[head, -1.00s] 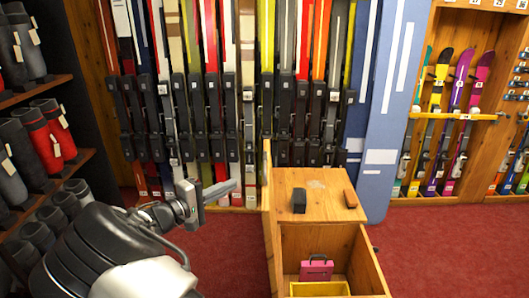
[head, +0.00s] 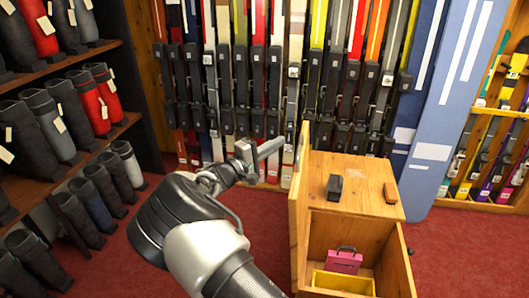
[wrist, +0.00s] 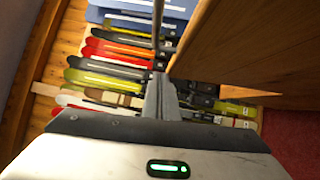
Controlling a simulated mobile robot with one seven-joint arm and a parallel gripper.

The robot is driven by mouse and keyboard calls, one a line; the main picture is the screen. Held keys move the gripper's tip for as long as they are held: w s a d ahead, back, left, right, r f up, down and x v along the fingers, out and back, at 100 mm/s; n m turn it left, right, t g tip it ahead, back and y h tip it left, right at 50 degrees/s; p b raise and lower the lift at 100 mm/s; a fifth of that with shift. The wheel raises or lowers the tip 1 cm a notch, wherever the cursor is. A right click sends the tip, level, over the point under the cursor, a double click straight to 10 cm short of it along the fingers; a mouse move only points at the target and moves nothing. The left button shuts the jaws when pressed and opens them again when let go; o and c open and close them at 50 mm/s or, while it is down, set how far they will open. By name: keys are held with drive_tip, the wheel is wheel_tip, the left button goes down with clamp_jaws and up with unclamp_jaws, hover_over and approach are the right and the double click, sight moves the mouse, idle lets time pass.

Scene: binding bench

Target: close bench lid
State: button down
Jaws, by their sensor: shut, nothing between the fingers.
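The wooden bench (head: 350,168) stands on the red floor with its front compartment open. Its lid (head: 299,205) stands upright along the left side, seen nearly edge-on. In the wrist view the lid (wrist: 250,45) seems to be the large brown panel at upper right. My gripper (head: 279,147) is shut and empty. It is just left of the lid near the upper edge, its fingers pointing right. In the wrist view its fingers (wrist: 160,92) are together beside the panel; I cannot tell whether they touch it.
A black block (head: 335,188) and a brown block (head: 390,193) lie on the bench's flat top. A pink case (head: 343,260) and a yellow tray (head: 343,283) are inside the compartment. Skis (head: 270,75) line the wall behind. Boot shelves (head: 95,150) stand left. Red floor is clear around the bench.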

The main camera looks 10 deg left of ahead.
drive_tip(key=shift+w+d+r, duration=0.1)
drive_tip(key=shift+w+d, duration=0.1)
drive_tip(key=shift+d, duration=0.5)
drive_tip(key=shift+w+d+r, duration=0.1)
drive_tip(key=shift+w+d, duration=0.05)
drive_tip(key=shift+d, duration=0.6)
drive_tip(key=shift+w+d, duration=0.2)
drive_tip(key=shift+d, duration=0.5)
drive_tip(key=shift+d, duration=0.1)
